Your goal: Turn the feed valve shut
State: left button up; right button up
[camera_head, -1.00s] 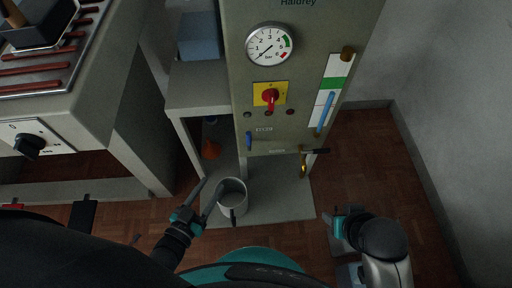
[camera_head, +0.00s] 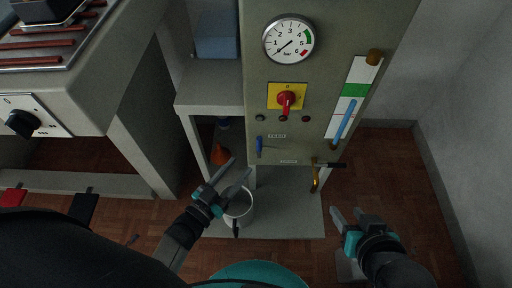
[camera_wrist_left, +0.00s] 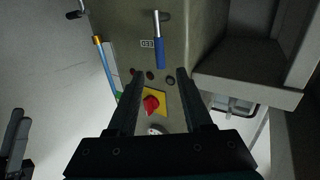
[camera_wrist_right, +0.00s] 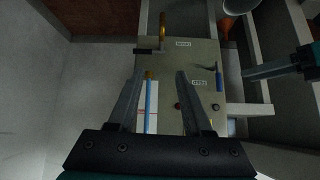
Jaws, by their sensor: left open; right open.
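A brass tap with a black handle (camera_head: 315,177) sits at the panel's lower right, also in the right wrist view (camera_wrist_right: 162,27). My right gripper (camera_head: 347,209) is open and empty, below the tap.
A red knob on a yellow plate (camera_head: 287,98), a round gauge (camera_head: 289,40) and a blue-filled sight tube (camera_head: 345,122) are on the panel. A grey pot (camera_head: 240,208) stands below the left gripper. Floor is clear at right.

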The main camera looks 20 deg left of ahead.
aim_at(258, 146)
pick_arm(q)
jog(key=b+x, duration=0.1)
jog(key=x, duration=0.4)
jog(key=shift+w+d+b, duration=0.1)
jog(key=shift+w+b, duration=0.05)
jog(key=shift+b, duration=0.2)
jog(key=shift+b+x, duration=0.35)
jog(key=shift+x, duration=0.7)
jog(key=shift+b+x, duration=0.3)
jog(key=shift+x, duration=0.5)
pick_arm(e)
jog(key=w+a+r+t+y, duration=0.1)
jog(key=w+a+t+y, duration=0.1)
jog(key=a+t, duration=0.3)
jog(key=shift+a+r+y, duration=0.3)
jog(key=shift+y, duration=0.2)
pick_arm(q)
grip_shut()
jog(key=shift+f, duration=0.1)
